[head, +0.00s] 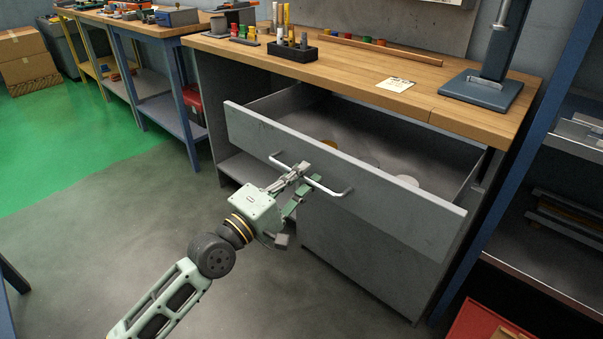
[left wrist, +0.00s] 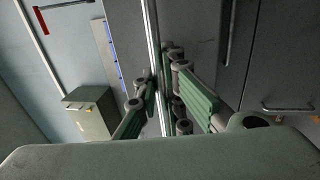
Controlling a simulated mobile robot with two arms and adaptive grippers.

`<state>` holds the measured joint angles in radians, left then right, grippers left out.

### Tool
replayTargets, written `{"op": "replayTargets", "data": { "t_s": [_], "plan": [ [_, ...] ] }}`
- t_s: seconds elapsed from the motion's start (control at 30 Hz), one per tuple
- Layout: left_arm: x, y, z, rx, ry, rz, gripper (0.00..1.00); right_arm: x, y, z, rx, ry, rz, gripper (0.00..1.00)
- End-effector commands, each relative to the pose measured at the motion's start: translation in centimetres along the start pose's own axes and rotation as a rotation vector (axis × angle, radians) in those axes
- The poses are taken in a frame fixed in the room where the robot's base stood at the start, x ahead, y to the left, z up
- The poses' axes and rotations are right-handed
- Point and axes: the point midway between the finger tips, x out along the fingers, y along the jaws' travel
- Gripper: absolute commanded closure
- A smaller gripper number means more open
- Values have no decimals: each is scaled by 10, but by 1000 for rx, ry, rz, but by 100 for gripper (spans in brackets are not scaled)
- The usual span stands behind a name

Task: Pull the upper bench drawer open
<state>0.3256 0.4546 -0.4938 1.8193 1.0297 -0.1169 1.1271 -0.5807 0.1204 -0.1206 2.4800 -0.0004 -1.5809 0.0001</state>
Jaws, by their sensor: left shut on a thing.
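The upper bench drawer (head: 400,207) is grey and stands well out from under the wooden bench top in the head view. Its inside shows, with a few round flat things lying in it. A bar handle (head: 333,191) runs along the drawer front. My left gripper (head: 301,174) is shut on the handle near its middle. In the left wrist view the handle (left wrist: 153,40) passes between the green fingers of my left gripper (left wrist: 162,95). My right gripper is not in view.
The wooden bench top (head: 350,79) carries a black tool holder (head: 292,50), a white card (head: 395,84) and a dark press stand (head: 481,90). A blue shelf rack stands at right. A red thing (head: 485,322) lies low at bottom right.

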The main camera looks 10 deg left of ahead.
Motion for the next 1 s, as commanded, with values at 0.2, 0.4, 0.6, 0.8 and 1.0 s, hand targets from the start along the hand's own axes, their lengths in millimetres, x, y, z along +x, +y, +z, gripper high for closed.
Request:
{"op": "replayTargets", "data": {
  "t_s": [0.2, 0.4, 0.6, 0.8, 1.0],
  "plan": [
    [0, -1, 0, 0, 0, -1, 90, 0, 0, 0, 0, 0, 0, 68],
    [0, 0, 0, 0, 0, -1, 83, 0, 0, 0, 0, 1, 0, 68],
    [-1, 0, 0, 0, 0, -1, 83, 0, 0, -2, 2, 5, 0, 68],
    [-24, -2, 0, 2, 0, -6, 83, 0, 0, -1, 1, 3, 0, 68],
    [-68, -3, -1, 2, 0, -8, 83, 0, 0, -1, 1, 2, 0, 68]
  ]
}}
